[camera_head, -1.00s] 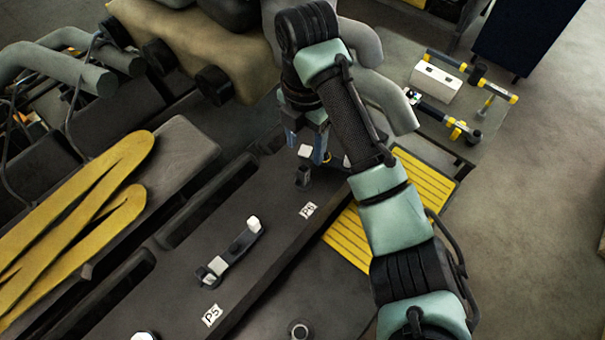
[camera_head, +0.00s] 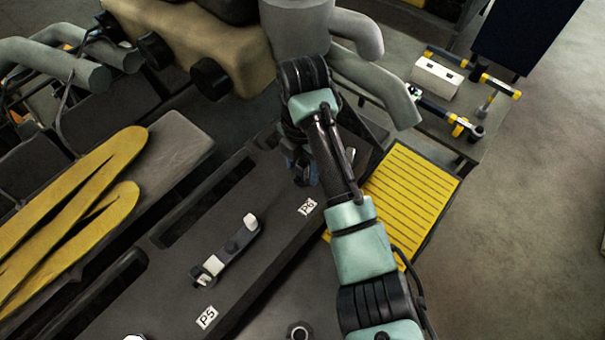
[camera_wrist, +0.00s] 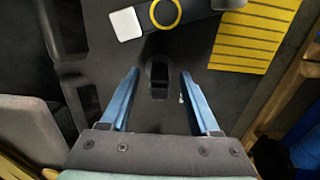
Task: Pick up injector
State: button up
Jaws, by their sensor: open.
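My gripper (camera_wrist: 160,73) is open and empty; its two blue fingers stand apart over the dark engine top (camera_wrist: 105,25). In the head view my gripper (camera_head: 304,172) is low beside the P6 label, mostly hidden by my wrist. Between the fingers in the wrist view is a small dark fitting or slotted hole (camera_wrist: 159,78). Just beyond the fingertips is a round part with a yellow ring (camera_wrist: 165,11), possibly the injector's top, beside a white block (camera_wrist: 126,24). I cannot tell for certain which part is the injector.
A bracket with white ends (camera_head: 228,250) lies near the P5 label (camera_head: 206,317). Thick grey pipes (camera_head: 385,85) rise close to my arm. A yellow ribbed mat (camera_head: 410,200) and a tool table (camera_head: 480,135) are to the right. Yellow strips (camera_head: 80,215) lie left.

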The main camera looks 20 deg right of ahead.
grip_shut()
jog(key=shift+r, duration=0.15)
jog(key=shift+w+r, duration=0.1)
jog(key=shift+r, duration=0.25)
notch_tip(320, 180, up, 9)
jog(key=p, duration=0.3)
jog(key=shift+r+p, duration=2.45)
jog(key=shift+p, duration=0.15)
